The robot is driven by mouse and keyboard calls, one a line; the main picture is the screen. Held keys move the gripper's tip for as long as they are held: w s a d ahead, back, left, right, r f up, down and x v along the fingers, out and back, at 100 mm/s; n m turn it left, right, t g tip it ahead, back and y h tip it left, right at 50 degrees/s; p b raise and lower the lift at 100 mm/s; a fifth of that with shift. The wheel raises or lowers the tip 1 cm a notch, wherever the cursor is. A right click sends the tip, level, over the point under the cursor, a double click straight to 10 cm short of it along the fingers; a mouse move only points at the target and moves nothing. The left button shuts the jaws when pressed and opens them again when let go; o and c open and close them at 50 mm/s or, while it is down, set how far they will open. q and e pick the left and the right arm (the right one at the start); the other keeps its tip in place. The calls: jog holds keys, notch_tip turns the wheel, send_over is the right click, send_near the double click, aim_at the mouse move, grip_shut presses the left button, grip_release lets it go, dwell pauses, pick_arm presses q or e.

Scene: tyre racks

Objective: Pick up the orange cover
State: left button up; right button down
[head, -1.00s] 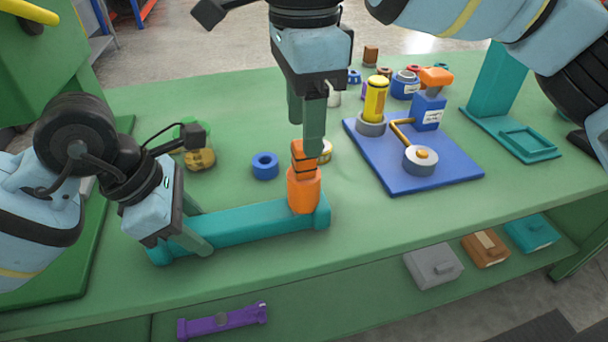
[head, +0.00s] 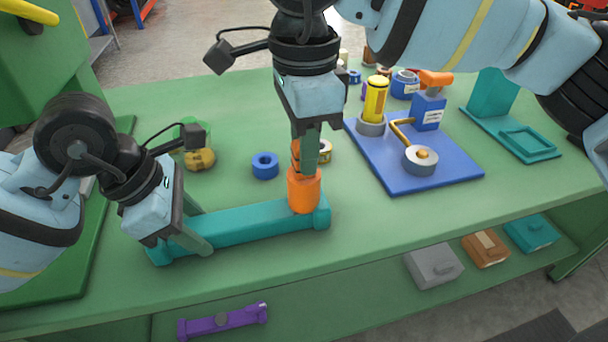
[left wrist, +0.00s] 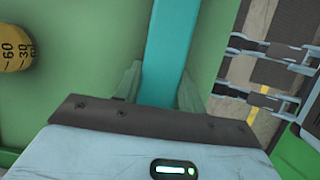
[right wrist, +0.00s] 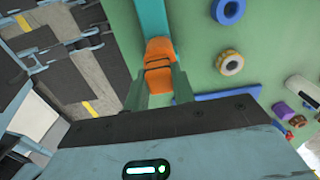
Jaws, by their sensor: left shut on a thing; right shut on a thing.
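The orange cover (head: 304,192) stands upright at the right end of a teal bar (head: 245,222) on the green table. My right gripper (head: 306,165) comes down from above and is shut on the cover's narrower upper part, which the fingers mostly hide in the head view. The right wrist view shows the orange cover (right wrist: 160,50) between the two fingers, with dark bands across it. My left gripper (head: 195,235) is shut on the teal bar near its left end. The left wrist view shows the bar (left wrist: 170,50) running between its fingers.
A blue ring (head: 265,165) and a yellow dial (head: 200,158) lie behind the bar. A blue board (head: 400,180) with a yellow cylinder (head: 375,98) and crank is on the right. A teal stand (head: 510,140) is further right. A purple part (head: 222,320) lies below the table's front edge.

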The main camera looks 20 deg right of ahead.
notch_tip(320, 180, up, 10)
jog(key=shift+r, duration=0.1)
dwell(0.6)
jog(key=shift+r, duration=0.1)
notch_tip(320, 180, up, 6)
jog(key=d+r, duration=0.1)
jog(key=d, duration=0.9)
jog(key=shift+r, duration=0.35)
dwell(0.5)
jog(key=shift+w, duration=0.1)
pick_arm(q)
jog(key=o, duration=1.3)
jog(key=shift+c, duration=0.2)
